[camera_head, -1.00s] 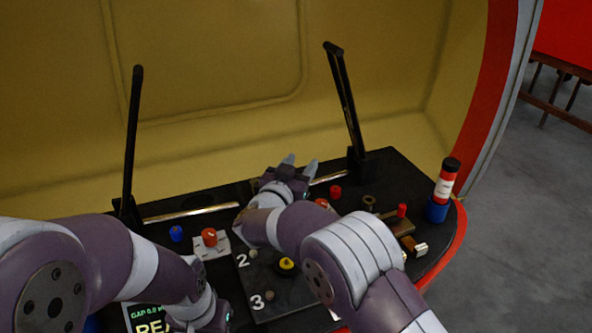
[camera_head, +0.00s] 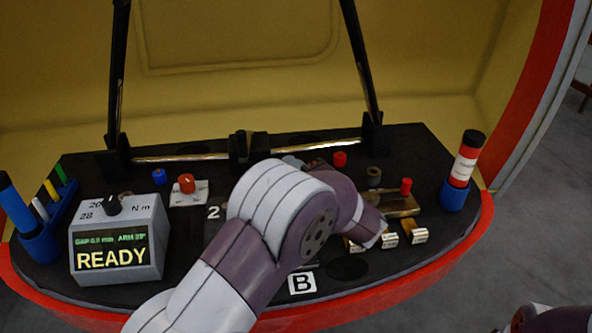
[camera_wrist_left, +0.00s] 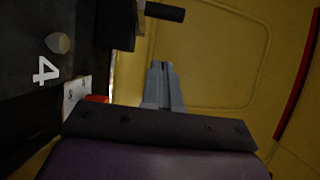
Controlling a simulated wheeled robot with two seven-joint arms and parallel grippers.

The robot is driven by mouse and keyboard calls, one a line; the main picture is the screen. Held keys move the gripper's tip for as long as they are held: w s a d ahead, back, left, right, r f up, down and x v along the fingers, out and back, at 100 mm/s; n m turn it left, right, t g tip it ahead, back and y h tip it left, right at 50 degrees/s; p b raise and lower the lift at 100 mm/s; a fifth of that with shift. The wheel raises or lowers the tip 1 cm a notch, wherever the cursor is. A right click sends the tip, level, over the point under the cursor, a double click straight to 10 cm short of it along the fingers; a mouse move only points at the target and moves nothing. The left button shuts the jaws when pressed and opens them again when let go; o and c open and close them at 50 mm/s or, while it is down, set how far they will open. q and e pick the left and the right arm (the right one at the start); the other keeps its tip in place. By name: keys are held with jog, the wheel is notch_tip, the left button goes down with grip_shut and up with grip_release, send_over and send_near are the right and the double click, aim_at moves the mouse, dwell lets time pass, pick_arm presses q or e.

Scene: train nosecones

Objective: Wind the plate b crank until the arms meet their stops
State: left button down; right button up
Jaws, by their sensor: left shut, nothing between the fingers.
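Two long black arms, the left arm (camera_head: 117,80) and the right arm (camera_head: 360,65), stand steeply on the dark deck (camera_head: 70,215). The B label (camera_head: 302,283) is at the front of the deck. My left arm covers most of the area behind it, and I cannot make out the crank in the head view. My left gripper (camera_head: 293,160) barely shows past my arm. In the wrist view its fingers (camera_wrist_left: 162,85) are shut and empty. A black block (camera_wrist_left: 115,22) with a short black handle (camera_wrist_left: 165,12) is beyond them, apart from the fingertips.
A display box (camera_head: 115,240) reads READY. A red knob (camera_head: 187,183) on a white plate, a blue knob (camera_head: 159,177), brass pieces (camera_head: 415,235), a striped cylinder (camera_head: 465,160) and a blue tool holder (camera_head: 45,235) stand around. The deck's red rim (camera_head: 455,255) is at the front.

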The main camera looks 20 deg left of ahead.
aim_at(245, 136)
pick_arm(q)
jog(key=w+a+b, duration=0.2)
jog(key=a+b, duration=0.2)
jog(key=a, duration=0.6)
jog(key=shift+w+b, duration=0.3)
jog(key=shift+w, duration=0.05)
pick_arm(e)
notch_tip(245, 136, down, 5)
jog(key=shift+w+f, duration=0.1)
jog(key=shift+f, duration=0.05)
